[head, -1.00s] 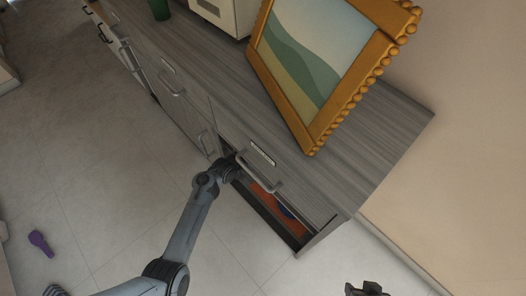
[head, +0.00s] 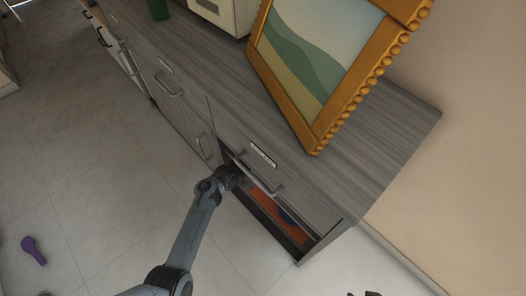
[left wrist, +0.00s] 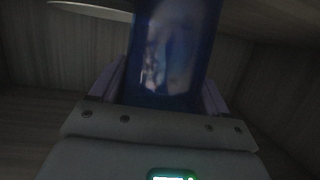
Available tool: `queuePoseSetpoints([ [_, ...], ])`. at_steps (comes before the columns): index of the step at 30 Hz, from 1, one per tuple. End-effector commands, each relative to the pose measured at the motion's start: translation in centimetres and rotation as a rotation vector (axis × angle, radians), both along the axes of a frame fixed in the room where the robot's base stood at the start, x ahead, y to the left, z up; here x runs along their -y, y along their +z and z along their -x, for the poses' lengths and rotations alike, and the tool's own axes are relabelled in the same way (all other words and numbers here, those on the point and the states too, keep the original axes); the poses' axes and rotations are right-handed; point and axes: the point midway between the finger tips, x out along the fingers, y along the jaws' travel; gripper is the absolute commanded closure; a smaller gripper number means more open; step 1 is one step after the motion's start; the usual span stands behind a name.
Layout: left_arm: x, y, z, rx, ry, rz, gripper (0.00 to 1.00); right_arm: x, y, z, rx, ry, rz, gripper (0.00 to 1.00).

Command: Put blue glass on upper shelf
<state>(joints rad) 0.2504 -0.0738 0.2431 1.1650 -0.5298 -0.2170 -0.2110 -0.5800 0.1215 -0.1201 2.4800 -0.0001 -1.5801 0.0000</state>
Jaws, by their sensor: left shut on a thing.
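The blue glass (left wrist: 170,50) stands between the fingers of my left gripper (left wrist: 162,92) in the left wrist view, dark and see-through. My left gripper is shut on it, inside a dim wooden compartment. In the head view my left arm reaches into the cabinet (head: 205,140) below a drawer front, and the cabinet hides the gripper and the glass. A pale shelf edge (left wrist: 92,10) shows at the upper left of the wrist view. Only the top of my right gripper (head: 365,294) shows at the bottom edge of the head view, so its jaws cannot be read.
A gold picture frame (head: 310,145), a white box (head: 232,14) and a green cup (head: 157,9) stand on top. A purple brush-like item (head: 34,250) lies on open floor.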

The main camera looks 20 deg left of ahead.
Motion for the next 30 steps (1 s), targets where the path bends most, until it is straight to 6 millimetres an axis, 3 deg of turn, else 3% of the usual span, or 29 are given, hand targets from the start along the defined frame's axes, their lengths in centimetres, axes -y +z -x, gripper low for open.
queuePoseSetpoints([
  [1, 0.0, -0.1, 0.0, 0.000, 0.000, 0.000, 0.20, 0.0, 0.0, 0.0, 0.001, -0.002, -0.002, 0.57],
  [5, 0.0, -0.1, 0.0, 0.000, 0.000, 0.000, 0.00, -0.1, 0.0, 0.0, 0.000, -0.003, -0.004, 0.57],
  [15, -0.1, 0.4, 0.1, -0.001, 0.001, -0.001, 0.00, -0.1, 0.4, 0.0, 0.000, -0.004, -0.006, 0.57],
  [20, -0.8, 1.1, 1.8, -0.002, 0.002, -0.003, 0.00, -0.1, 1.9, 0.0, 0.000, -0.004, -0.005, 0.57],
  [30, -3.0, 3.0, 7.3, -0.002, 0.002, -0.003, 0.00, 0.1, 5.6, 0.0, 0.001, 0.003, 0.004, 0.57],
])
